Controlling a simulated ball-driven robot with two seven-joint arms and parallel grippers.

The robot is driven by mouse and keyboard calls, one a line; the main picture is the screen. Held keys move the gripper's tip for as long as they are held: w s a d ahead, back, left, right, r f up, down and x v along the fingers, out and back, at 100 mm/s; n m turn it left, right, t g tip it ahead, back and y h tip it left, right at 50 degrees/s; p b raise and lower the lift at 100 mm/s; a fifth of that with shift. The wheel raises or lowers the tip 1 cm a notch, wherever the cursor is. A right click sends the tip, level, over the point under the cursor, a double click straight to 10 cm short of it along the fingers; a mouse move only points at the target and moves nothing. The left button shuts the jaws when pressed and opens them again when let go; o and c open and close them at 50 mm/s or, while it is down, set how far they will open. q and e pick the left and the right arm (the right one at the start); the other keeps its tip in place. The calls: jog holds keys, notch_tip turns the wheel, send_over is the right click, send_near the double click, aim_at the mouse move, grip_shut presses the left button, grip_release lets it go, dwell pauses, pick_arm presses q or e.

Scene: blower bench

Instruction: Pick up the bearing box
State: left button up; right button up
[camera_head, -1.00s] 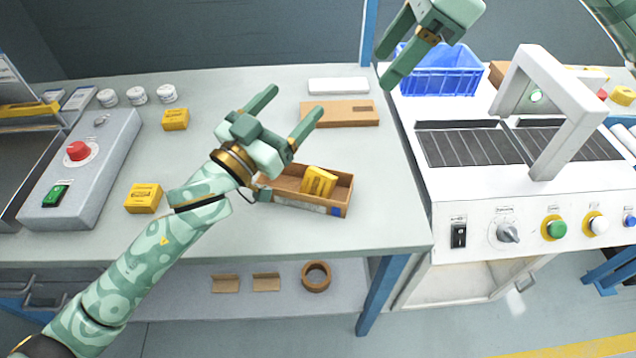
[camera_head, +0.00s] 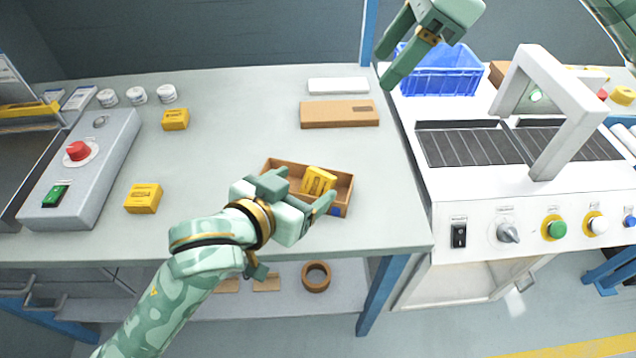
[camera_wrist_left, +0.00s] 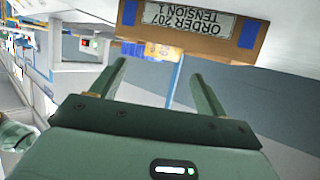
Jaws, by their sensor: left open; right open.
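An open brown carton (camera_head: 344,191) lies on the bench with a small yellow box (camera_head: 318,180) tilted inside it. Two more yellow boxes, one at the back (camera_head: 175,119) and one nearer (camera_head: 143,198), lie to the left. The frames do not show which is the bearing box. My left gripper (camera_head: 303,189) is open and empty at the carton's near side, hiding part of it. In the left wrist view the carton (camera_wrist_left: 262,42), labelled "ORDER 207 TENSION 1", is just beyond the open fingers (camera_wrist_left: 160,70). My right gripper (camera_head: 388,63) is open and empty, high near the blue crate (camera_head: 440,82).
A flat brown box (camera_head: 340,115) and a white slab (camera_head: 338,86) lie behind the carton. A grey control box (camera_head: 85,170) and several white jars (camera_head: 137,95) stand at left. A white machine (camera_head: 520,205) stands at right. The bench between the left yellow boxes and carton is clear.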

aim_at(318, 175)
pick_arm(q)
jog(key=x, duration=0.5)
jog(key=shift+w+f, duration=0.25)
jog(key=c, duration=1.2)
jog(key=shift+c, duration=0.2)
notch_tip(318, 175, up, 10)
